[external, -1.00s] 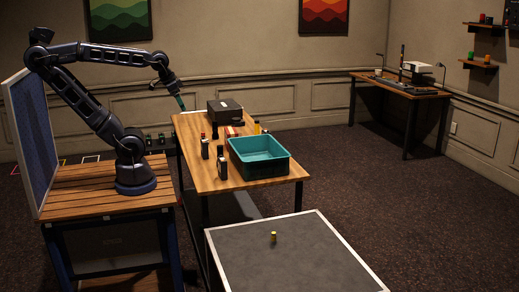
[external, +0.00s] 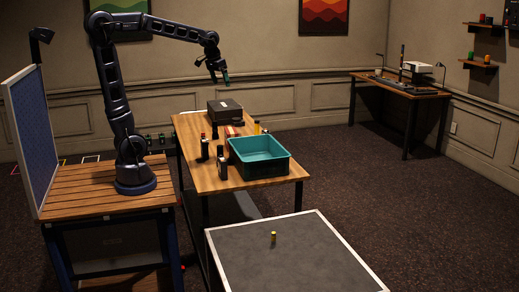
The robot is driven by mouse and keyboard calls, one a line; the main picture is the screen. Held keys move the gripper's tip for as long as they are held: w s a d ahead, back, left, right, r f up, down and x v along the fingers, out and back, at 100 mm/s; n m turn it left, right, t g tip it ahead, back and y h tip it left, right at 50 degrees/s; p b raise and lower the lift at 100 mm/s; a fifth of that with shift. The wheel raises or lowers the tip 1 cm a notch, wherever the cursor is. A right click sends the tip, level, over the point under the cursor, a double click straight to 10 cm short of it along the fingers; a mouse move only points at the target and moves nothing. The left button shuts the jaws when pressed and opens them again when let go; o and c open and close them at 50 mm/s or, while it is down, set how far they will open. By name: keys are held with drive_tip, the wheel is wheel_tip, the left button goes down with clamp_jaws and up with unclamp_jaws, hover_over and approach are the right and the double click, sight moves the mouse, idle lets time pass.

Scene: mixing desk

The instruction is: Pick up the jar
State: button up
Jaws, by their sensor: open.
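I cannot tell for sure which thing is the jar. A small yellow-topped container (external: 273,237) stands upright on the grey low table in front. Several small dark bottles stand on the wooden table, among them a red-capped one (external: 204,148) and a dark one (external: 222,166). My gripper (external: 219,79) is open and points down, high above the far part of the wooden table. It is well apart from all these things.
A teal bin (external: 284,161) takes up the right side of the wooden table (external: 202,183). A dark box (external: 226,105) lies at its back. The grey table (external: 325,262) is mostly clear. A desk (external: 396,89) stands far off against the wall.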

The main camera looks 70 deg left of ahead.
drive_tip(key=w+a+f+n+g, duration=0.1)
drive_tip(key=w+a+f+n, duration=0.15)
drive_tip(key=w+a, duration=0.8)
drive_tip(key=n+g, duration=0.2)
drive_tip(key=n, duration=0.4)
hover_over(236, 123)
drive_tip(key=w+a, duration=0.1)
drive_tip(key=a, duration=0.1)
drive_tip(key=shift+h, duration=0.3)
wheel_tip(236, 123, down, 26)
drive_tip(key=shift+d+r, duration=0.1)
drive_tip(key=shift+r, duration=0.05)
drive_tip(key=shift+a+f, duration=0.3)
drive_tip(key=shift+f, duration=5.4)
drive_tip(key=c, duration=1.2)
drive_tip(key=shift+o, duration=0.2)
drive_tip(key=shift+a+r, duration=0.1)
drive_tip(key=shift+r, duration=0.05)
